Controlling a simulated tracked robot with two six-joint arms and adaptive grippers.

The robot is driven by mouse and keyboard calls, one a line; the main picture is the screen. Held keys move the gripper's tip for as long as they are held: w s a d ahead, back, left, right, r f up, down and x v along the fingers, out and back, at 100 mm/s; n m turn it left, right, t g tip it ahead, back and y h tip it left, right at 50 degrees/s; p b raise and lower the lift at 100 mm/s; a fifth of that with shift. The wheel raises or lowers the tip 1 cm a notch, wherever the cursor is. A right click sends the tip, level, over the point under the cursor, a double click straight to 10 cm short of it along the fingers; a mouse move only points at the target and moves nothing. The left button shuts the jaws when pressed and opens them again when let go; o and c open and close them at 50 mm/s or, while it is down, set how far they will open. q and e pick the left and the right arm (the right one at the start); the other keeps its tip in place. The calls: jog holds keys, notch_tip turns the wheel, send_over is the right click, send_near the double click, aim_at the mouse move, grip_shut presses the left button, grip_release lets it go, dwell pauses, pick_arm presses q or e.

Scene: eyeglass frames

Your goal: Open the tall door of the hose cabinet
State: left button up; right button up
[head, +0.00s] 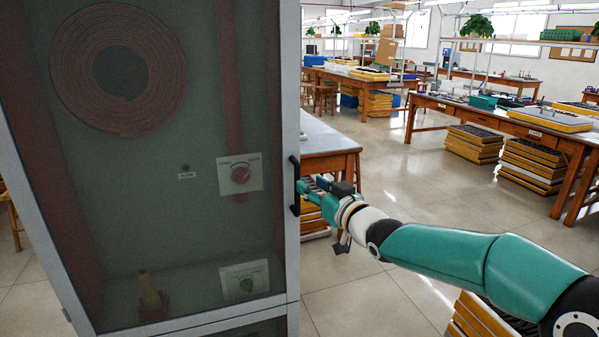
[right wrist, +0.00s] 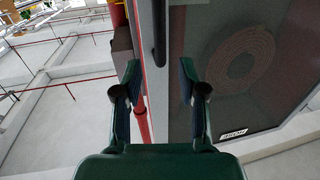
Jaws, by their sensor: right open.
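The hose cabinet's tall door (head: 200,235) fills the left of the head view, a dark glass panel in a light grey frame. A coiled hose (head: 172,70) shows behind the glass. The black bar handle (head: 295,186) stands upright on the door's right edge. My right gripper (head: 306,188) is just right of the handle, open. In the right wrist view its two fingers (right wrist: 160,84) are spread, with the dark handle (right wrist: 159,32) between and beyond them. I cannot tell whether a finger touches it. No gap at the door's edge is clear. My left gripper is not in view.
A wooden workbench (head: 330,140) stands close behind the cabinet's right side. Yellow trays (head: 475,318) are stacked below my right arm. More benches (head: 500,120) stand farther right. Open tiled floor (head: 420,200) lies between them.

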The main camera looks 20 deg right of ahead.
aim_at(299, 176)
jog(key=p+x, duration=0.1)
jog(key=x, duration=0.6)
jog(key=shift+w+a+p, duration=0.1)
jog(key=shift+w+p, duration=0.15)
jog(key=shift+p, duration=0.1)
jog(key=shift+c, duration=0.2)
grip_shut()
